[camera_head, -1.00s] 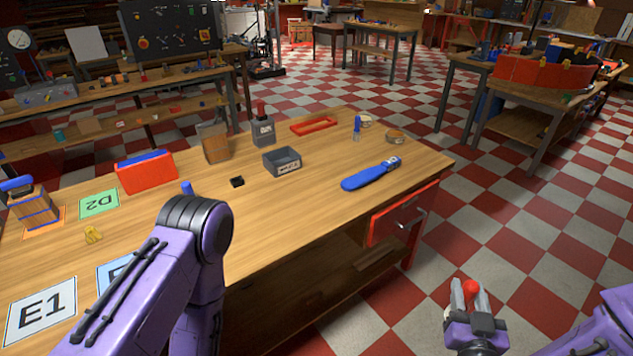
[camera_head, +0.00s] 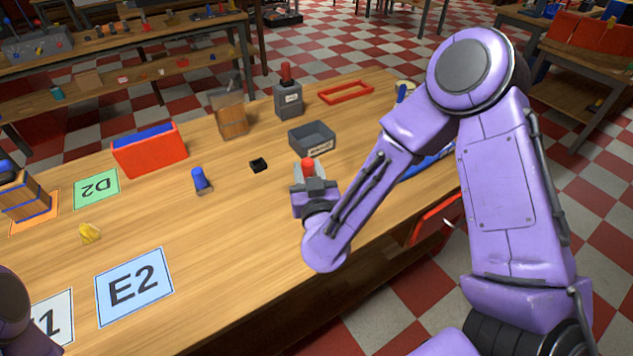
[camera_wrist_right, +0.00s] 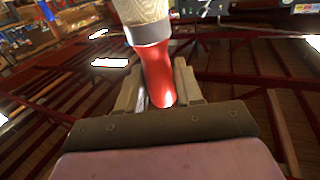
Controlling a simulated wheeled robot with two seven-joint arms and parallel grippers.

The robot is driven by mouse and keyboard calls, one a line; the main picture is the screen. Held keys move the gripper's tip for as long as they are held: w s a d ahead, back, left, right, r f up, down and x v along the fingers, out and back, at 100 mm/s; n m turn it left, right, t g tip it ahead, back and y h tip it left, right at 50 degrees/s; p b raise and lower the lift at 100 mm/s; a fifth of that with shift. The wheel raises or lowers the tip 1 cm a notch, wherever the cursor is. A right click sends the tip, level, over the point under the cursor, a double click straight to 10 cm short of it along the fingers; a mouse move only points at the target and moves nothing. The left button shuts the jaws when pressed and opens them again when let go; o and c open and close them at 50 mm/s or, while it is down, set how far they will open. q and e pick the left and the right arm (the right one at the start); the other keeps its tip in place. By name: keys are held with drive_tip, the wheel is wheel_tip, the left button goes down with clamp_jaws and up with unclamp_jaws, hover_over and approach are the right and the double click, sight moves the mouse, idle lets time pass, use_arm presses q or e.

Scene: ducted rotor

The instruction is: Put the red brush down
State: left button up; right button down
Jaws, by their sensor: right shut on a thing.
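My right gripper (camera_head: 308,178) is shut on the red brush (camera_head: 307,165) above the front middle of the wooden table (camera_head: 230,270). The right wrist view shows the brush's red handle (camera_wrist_right: 160,72) between the two fingers, with a grey collar and a pale wide part beyond it. In the head view only a small red part shows above the fingers. I cannot tell whether the brush touches the table. My left gripper is out of view; only a dark piece of my left arm shows at the lower left.
A grey bin (camera_head: 312,138) stands just behind the right gripper. Flat cards E2 (camera_head: 134,287) and D2 (camera_head: 97,188) lie farther left. The front middle tabletop is clear.

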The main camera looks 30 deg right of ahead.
wheel_tip(320, 180, up, 4)
drive_tip(key=d+m+g+h+b, duration=0.25)
drive_tip(key=m+g+h, duration=0.2)
drive_tip(key=h, duration=0.25)
drive_tip(key=w+d+f+m+p, duration=0.1)
drive_tip(key=w+d+f+p, duration=0.15)
drive_tip(key=w+d, duration=0.35)
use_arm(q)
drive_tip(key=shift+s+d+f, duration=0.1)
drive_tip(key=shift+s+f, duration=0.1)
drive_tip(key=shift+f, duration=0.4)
use_arm(e)
drive_tip(key=w+d+f, duration=0.2)
drive_tip(key=d+f, duration=0.3)
drive_tip(key=f, duration=0.4)
drive_tip(key=shift+d+f+h, duration=0.3)
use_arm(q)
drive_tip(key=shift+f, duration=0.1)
use_arm(e)
drive_tip(key=shift+f, duration=0.1)
use_arm(q)
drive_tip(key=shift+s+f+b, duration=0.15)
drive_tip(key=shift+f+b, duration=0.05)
drive_tip(key=shift+b, duration=0.25)
use_arm(e)
drive_tip(key=shift+s+f, duration=0.2)
drive_tip(key=shift+f, duration=0.15)
